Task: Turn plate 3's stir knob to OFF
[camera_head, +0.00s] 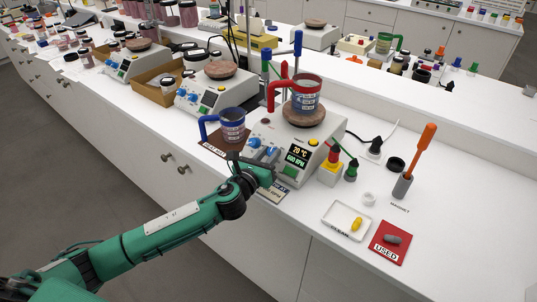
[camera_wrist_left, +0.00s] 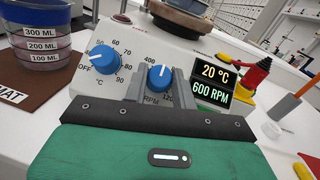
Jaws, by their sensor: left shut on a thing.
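The nearest white hot plate (camera_head: 329,137) has a round brown top and a lit display reading 20 °C and 600 RPM (camera_wrist_left: 211,83). In the left wrist view its blue stir knob (camera_wrist_left: 159,75), with a white pointer line, sits above the RPM label, the line pointing roughly up. My left gripper (camera_wrist_left: 158,90) is shut on this knob, one finger on each side. In the head view my left gripper (camera_head: 262,171) is at the plate's front panel and partly covers it. My right gripper is not in view.
A red-handled beaker (camera_head: 305,96) stands on the plate's top. A blue-handled beaker (camera_head: 232,125) stands on a brown mat close left of my gripper. A small red and yellow item (camera_head: 332,165) stands right of the plate. A white tray (camera_head: 335,225) and red card (camera_head: 379,248) lie farther right.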

